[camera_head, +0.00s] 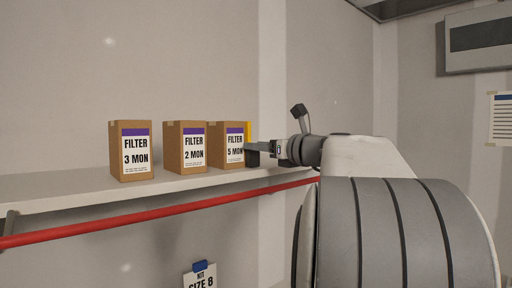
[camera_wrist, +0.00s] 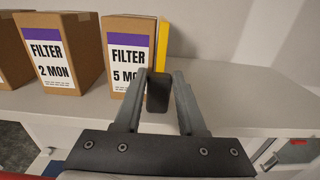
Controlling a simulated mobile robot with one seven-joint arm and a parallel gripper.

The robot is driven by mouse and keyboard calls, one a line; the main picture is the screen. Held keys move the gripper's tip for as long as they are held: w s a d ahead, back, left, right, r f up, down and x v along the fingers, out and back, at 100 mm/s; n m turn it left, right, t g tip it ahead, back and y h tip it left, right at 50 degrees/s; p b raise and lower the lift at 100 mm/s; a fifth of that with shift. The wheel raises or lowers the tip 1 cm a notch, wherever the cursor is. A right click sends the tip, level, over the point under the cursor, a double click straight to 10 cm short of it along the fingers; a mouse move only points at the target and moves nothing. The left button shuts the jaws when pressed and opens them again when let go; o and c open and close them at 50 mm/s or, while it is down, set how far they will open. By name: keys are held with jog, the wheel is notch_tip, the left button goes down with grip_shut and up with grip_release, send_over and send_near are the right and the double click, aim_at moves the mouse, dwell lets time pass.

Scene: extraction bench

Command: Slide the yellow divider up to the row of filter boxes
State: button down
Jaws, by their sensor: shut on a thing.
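The yellow divider (camera_head: 248,131) stands upright on the shelf at the right end of the row of filter boxes. It also shows in the wrist view (camera_wrist: 164,42), close against the right side of the FILTER 5 MON box (camera_head: 227,146); I cannot tell whether they touch. My gripper (camera_wrist: 161,76) is shut on a dark block (camera_wrist: 158,93) at the divider's front, which looks like its handle. The FILTER 2 MON box (camera_head: 185,147) and FILTER 3 MON box (camera_head: 131,151) stand farther left. The divider's lower part is hidden.
The pale shelf (camera_head: 70,181) is bare to the right of the divider and at the far left. A red rail (camera_head: 150,220) runs along below its front edge. A clipped SIZE 8 sign (camera_head: 201,277) hangs beneath. A wall stands close behind the boxes.

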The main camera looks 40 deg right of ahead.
jog(key=shift+a, duration=0.2)
jog(key=shift+c, duration=2.4)
grip_release()
jog(key=shift+d, duration=0.1)
jog(key=s+d+b, duration=0.1)
jog(key=s+b, duration=0.1)
jog(key=s, duration=1.5)
jog(key=shift+s+d+b, duration=0.2)
jog(key=shift+b, duration=0.2)
